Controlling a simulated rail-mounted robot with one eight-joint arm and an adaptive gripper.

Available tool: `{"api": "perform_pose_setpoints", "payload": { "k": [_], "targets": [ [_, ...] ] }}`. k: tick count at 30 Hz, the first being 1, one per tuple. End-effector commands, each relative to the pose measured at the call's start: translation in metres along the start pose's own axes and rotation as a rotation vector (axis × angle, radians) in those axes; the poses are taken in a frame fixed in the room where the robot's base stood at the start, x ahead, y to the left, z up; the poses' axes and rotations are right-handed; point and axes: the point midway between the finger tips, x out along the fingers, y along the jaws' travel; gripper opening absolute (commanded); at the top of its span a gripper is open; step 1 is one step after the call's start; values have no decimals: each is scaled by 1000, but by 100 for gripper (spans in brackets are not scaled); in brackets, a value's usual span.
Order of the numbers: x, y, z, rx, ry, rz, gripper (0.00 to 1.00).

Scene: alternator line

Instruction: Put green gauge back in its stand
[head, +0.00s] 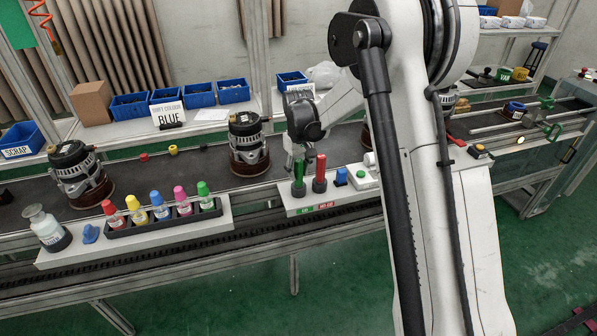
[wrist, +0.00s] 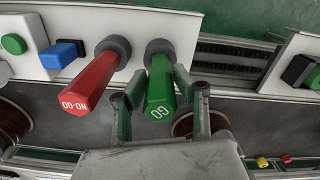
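The green gauge (wrist: 160,98), a hexagonal handle marked GO, has its lower end at a dark round stand (wrist: 158,48) in the wrist view. I cannot tell whether it is fully seated. In the head view the green gauge (head: 298,172) stands upright under my gripper, over the stand (head: 298,189) with a green label in front. My gripper (wrist: 162,72) has one finger on each side of the gauge, the tips close against it, and looks shut on it. In the head view my gripper (head: 300,152) points down and hides the gauge's top.
The red NO-GO gauge (wrist: 90,82) stands in its own holder just beside the green one. A blue block (head: 341,176) and a green button (head: 361,174) are to its right. A rack of colored bottles (head: 160,222) lies left. Alternators (head: 248,143) stand on the belt behind.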

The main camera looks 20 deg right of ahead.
Motion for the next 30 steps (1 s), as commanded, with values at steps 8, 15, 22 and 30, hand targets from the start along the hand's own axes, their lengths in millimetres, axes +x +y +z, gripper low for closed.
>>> {"api": "perform_pose_setpoints", "payload": {
  "k": [8,15,22,30],
  "targets": [
    [0,0,0,0,0,0,44],
    [-9,0,0,0,0,0,44],
    [-50,0,0,0,0,0,44],
    [-99,0,0,0,0,0,44]
  ]
}}
